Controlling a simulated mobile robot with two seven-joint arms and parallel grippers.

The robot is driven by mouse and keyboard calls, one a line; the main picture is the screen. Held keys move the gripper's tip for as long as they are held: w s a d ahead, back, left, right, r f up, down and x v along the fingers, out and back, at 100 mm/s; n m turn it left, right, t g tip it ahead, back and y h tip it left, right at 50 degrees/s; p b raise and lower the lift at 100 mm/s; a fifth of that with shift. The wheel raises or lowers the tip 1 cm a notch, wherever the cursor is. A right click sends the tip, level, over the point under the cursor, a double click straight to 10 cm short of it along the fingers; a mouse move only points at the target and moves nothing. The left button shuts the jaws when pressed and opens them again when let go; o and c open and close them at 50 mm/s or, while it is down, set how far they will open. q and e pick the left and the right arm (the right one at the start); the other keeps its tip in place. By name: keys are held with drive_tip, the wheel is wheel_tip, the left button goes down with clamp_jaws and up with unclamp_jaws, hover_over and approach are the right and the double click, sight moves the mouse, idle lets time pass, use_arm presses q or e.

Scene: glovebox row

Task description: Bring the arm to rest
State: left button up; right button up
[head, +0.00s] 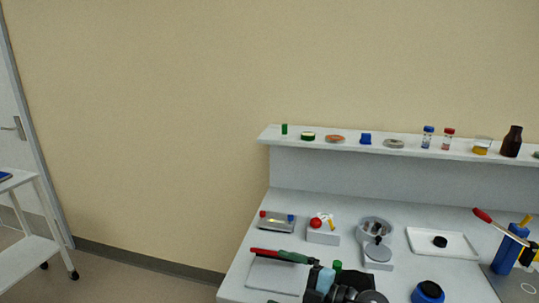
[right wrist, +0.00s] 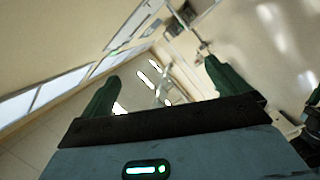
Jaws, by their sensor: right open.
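My right gripper (right wrist: 162,70) shows in the right wrist view with its two dark green fingers wide apart. Nothing is between them; beyond the gap I see only the tilted room, with floor, walls and bright strips. In the head view, dark and blue-grey parts at the bottom edge, over the front of the workbench (head: 235,288), look like part of my arm. My left gripper is in neither view.
A shelf (head: 265,134) above the bench holds small jars, vials and a brown bottle (head: 512,141). A cart (head: 30,252) stands left; floor between is clear.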

drive_tip(key=s+d+f+m+t+h, duration=0.3)
drive_tip(key=s+d+f+m+h, duration=0.25)
drive_tip(key=d+m+h, duration=0.4)
drive_tip(key=s+d+f+m+t+h, duration=0.2)
drive_tip(key=s+d+f+m+h, duration=0.35)
drive_tip(key=m, duration=0.65)
drive_tip(key=s+d+f+g, duration=0.25)
drive_tip(key=s+g, duration=0.35)
drive_tip(key=s, duration=0.7)
drive_tip(key=s+d+f+g, duration=0.2)
drive_tip(key=s+f+g, duration=0.25)
drive_tip(key=s, duration=0.85)
drive_tip(key=w+a+f+t+y, duration=0.1)
drive_tip(key=w+a+f+t, duration=0.1)
drive_tip(key=w+f+t, duration=0.4)
drive_tip(key=shift+w+f+m+t, duration=0.15)
drive_tip(key=shift+f+m+t, duration=0.25)
drive_tip(key=shift+f, duration=1.05)
drive_tip(key=shift+a, duration=0.1)
